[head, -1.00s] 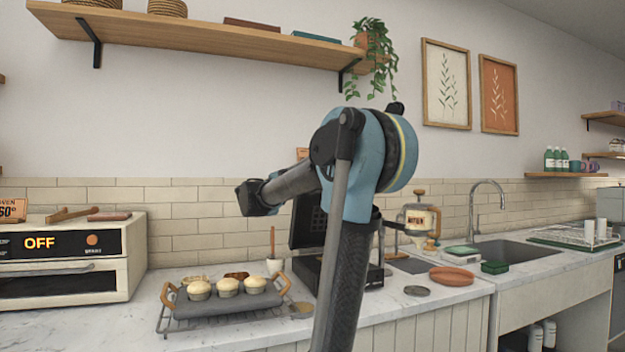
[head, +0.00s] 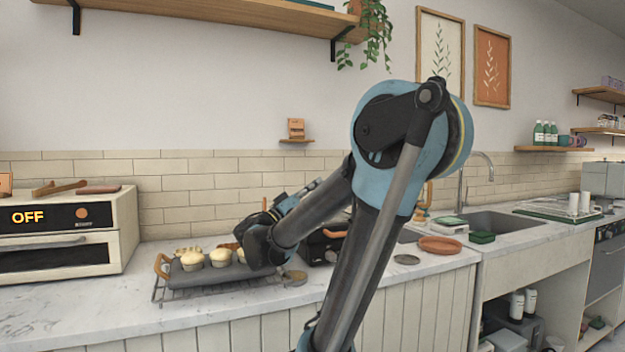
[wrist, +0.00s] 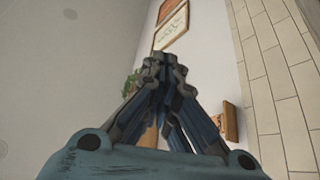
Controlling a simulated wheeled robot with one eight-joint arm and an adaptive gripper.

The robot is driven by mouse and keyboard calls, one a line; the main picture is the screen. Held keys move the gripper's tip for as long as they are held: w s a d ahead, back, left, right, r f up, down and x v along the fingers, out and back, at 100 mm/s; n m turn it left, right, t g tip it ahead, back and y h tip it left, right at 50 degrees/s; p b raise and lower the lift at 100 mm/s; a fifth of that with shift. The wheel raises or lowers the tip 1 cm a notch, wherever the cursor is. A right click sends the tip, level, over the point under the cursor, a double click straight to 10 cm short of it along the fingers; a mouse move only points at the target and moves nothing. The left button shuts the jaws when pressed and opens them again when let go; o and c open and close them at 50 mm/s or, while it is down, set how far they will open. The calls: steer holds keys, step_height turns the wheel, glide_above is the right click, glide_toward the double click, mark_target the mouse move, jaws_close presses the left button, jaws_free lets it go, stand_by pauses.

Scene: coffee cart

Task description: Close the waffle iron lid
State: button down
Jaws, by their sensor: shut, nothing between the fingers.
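The waffle iron (head: 322,244) is a dark box on the counter in the head view, partly hidden behind my forearm. Its lid looks lowered onto the base, with a wooden handle (head: 335,232) low at the front. My arm hides part of the lid, so I cannot tell if it is fully flush. My gripper (wrist: 166,62) is shut and empty in the wrist view, its fingertips together. In the head view it is mostly behind my arm, above and left of the waffle iron, and seems apart from it.
A rack with a grey tray (head: 205,279) of muffins stands left of the waffle iron, close to my wrist. An oven (head: 60,245) showing OFF is at far left.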

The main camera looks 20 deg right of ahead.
steer(key=shift+s+f, duration=0.45)
steer(key=shift+f, duration=0.3)
